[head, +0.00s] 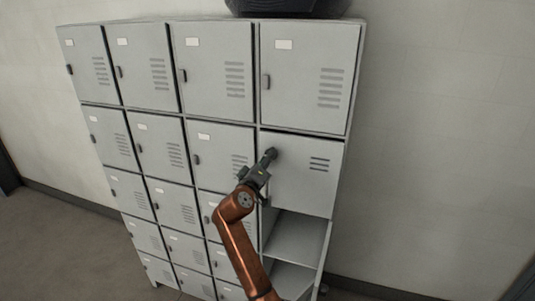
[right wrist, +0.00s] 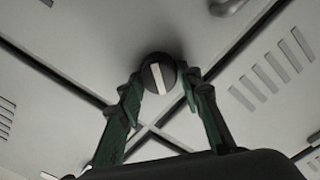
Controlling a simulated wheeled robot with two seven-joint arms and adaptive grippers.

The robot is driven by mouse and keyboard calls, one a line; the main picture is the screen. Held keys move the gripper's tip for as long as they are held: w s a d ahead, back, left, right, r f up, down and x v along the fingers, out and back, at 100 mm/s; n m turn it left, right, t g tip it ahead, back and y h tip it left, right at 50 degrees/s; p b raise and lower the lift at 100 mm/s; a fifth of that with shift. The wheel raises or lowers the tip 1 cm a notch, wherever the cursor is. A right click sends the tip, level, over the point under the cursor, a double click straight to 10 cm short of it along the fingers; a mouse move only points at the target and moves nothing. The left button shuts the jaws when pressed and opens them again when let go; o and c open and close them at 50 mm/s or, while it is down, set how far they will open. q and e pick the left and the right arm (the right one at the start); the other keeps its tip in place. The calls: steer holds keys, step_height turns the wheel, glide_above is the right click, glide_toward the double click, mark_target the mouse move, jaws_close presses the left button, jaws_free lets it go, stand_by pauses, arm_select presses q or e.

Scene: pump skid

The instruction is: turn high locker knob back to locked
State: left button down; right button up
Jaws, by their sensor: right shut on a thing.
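The round dark knob (right wrist: 151,83) with a pale bar across its face shows in the right wrist view. The bar runs nearly upright in that picture, tilted slightly. My right gripper (right wrist: 162,76) has its two green-padded fingers on either side of the knob and is shut on it. In the head view my right gripper (head: 268,158) is at the upper left corner of a grey locker door (head: 300,185) in the right column, second row. There the gripper mostly hides the knob. The door looks closed. My left gripper is not in view.
The grey locker bank (head: 186,123) stands against a pale wall (head: 440,140). Below the door are open compartments (head: 297,238). A dark round object (head: 290,8) sits on top. Other doors have small dark handles. The floor at left is clear.

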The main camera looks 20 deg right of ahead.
steer(key=n+p, duration=0.2)
steer(key=n, duration=0.1)
steer(key=shift+r+n+p, duration=0.1)
steer(key=shift+n+p, duration=0.2)
steer(key=shift+p, duration=0.1)
steer(key=shift+f+n+p, duration=0.2)
steer(key=shift+n+p, duration=1.2)
steer(key=shift+n, duration=0.4)
steer(key=o, duration=1.2)
steer(key=shift+w+f, duration=0.1)
steer(key=shift+c, duration=0.2)
